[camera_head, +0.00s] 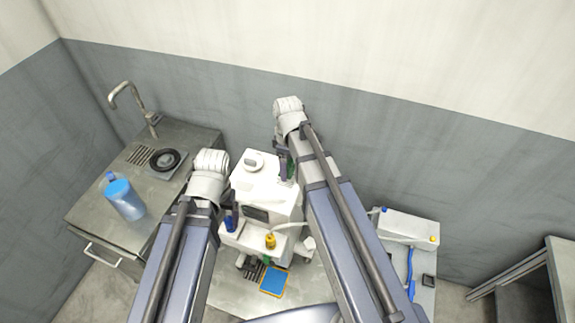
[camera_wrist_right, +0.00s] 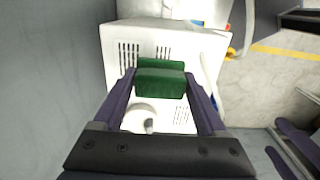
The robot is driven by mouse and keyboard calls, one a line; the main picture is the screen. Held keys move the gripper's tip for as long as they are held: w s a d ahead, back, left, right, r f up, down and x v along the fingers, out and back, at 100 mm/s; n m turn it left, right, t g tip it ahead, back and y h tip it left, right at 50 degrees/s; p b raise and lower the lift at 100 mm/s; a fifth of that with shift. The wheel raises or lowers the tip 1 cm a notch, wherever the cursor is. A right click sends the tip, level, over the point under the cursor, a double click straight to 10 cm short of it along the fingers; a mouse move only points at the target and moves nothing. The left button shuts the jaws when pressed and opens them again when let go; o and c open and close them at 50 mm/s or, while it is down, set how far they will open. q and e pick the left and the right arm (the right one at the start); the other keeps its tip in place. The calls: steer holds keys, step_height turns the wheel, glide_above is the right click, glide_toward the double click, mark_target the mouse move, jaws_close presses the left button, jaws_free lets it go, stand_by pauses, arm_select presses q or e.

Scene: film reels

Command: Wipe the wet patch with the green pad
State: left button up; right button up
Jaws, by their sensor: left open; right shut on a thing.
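The green pad (camera_wrist_right: 161,78) is held between the fingers of my right gripper (camera_wrist_right: 160,90), above the top of a white machine (camera_wrist_right: 135,45) in the right wrist view. In the head view my right gripper (camera_head: 287,164) is at the right edge of the machine's top (camera_head: 262,177), mostly hidden under its arm. I cannot tell whether the pad touches the machine. My left gripper (camera_head: 231,218) is open at the machine's left front side. I cannot make out the wet patch in either view.
A steel counter (camera_head: 85,208) at left carries a blue jug (camera_head: 124,198), a black ring-shaped thing (camera_head: 164,160) and a tap (camera_head: 126,92). A yellow-capped thing (camera_head: 270,241) and a blue panel (camera_head: 273,281) are in front. A white box (camera_head: 408,228) stands at right.

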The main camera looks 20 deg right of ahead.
steer(key=shift+r, duration=0.1)
step_height(320, 180, up, 3)
steer(key=p, duration=0.3)
steer(key=shift+f, duration=0.2)
